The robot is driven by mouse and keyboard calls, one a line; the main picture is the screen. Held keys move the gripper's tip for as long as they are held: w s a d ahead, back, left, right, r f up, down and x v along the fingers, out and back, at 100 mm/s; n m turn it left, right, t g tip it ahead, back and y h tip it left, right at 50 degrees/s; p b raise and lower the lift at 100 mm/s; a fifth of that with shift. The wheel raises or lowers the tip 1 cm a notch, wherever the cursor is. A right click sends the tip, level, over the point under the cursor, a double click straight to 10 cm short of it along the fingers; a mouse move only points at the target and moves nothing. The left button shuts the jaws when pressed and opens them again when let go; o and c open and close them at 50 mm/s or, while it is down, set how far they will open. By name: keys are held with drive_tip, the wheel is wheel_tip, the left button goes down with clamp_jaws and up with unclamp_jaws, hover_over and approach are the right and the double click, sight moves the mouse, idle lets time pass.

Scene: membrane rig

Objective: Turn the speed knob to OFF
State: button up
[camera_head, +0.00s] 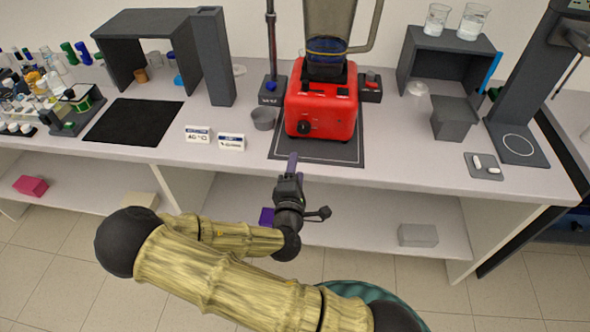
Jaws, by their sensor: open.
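The red blender base (322,108) stands on a dark mat (347,150) near the front edge of the bench, with a clear jar (329,28) on top. Its black speed knob (304,128) is on the front face, low and to the left. The knob's marking is too small to read. My gripper (293,160) is in front of and below the knob, near the bench's front edge, apart from the blender. It is open and seems empty; its fingers overlap in this view, so the gap hardly shows.
A small grey cup (263,119) stands left of the blender, near two label cards (231,142). A black box with a red button (370,86) is close on the right. A stand with a rod (271,85) rises behind left.

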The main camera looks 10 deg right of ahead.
drive_tip(key=shift+p+v, duration=1.05)
drive_tip(key=shift+v, duration=0.15)
drive_tip(key=shift+w, duration=0.1)
